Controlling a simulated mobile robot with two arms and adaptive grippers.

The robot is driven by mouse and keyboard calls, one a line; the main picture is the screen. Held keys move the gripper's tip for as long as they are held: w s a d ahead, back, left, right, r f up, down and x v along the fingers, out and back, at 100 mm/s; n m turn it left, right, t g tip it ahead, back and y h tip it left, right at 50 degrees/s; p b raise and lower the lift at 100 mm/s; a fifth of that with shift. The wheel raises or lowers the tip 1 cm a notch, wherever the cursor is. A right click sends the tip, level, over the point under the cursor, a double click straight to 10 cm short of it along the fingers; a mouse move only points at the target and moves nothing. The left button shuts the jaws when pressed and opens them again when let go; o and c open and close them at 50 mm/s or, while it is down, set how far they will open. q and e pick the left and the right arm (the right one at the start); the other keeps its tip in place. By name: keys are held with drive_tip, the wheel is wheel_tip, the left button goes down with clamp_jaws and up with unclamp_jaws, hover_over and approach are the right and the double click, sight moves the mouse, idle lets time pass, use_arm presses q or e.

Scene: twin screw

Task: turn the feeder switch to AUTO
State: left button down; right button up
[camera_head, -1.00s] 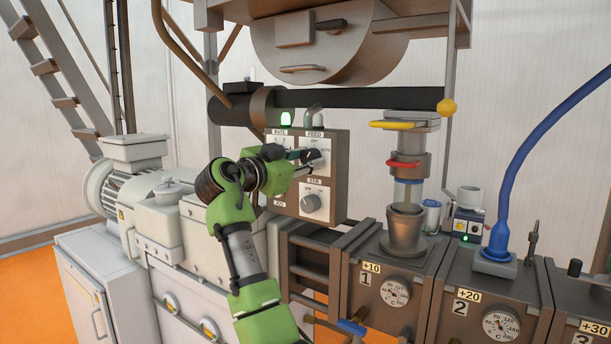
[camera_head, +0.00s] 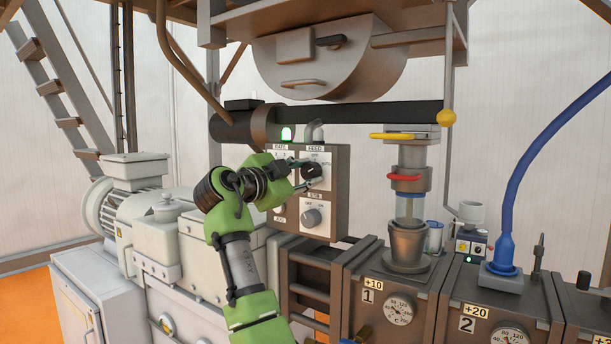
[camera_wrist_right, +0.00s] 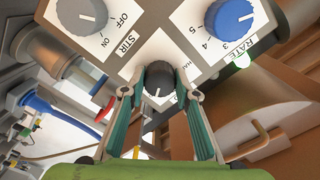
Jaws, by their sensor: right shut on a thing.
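The feeder switch is a black round knob (camera_head: 312,171) under the FEED label on the brown control panel (camera_head: 336,205). It also shows in the right wrist view (camera_wrist_right: 158,79), with a pale pointer mark on its face. My right gripper (camera_head: 307,175) reaches the panel from the left. In the right wrist view its two fingertips (camera_wrist_right: 160,93) are on either side of the knob, shut on it. The fingers and the tilted view hide part of the position lettering, so I cannot read the setting for sure. My left gripper is in neither current view.
A green lamp (camera_head: 287,133) glows on top. A metal funnel cup (camera_head: 408,245) stands right of the panel.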

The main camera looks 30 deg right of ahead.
drive_tip(key=o, duration=1.1)
drive_tip(key=v, duration=1.2)
drive_tip(key=shift+s+f, duration=0.1)
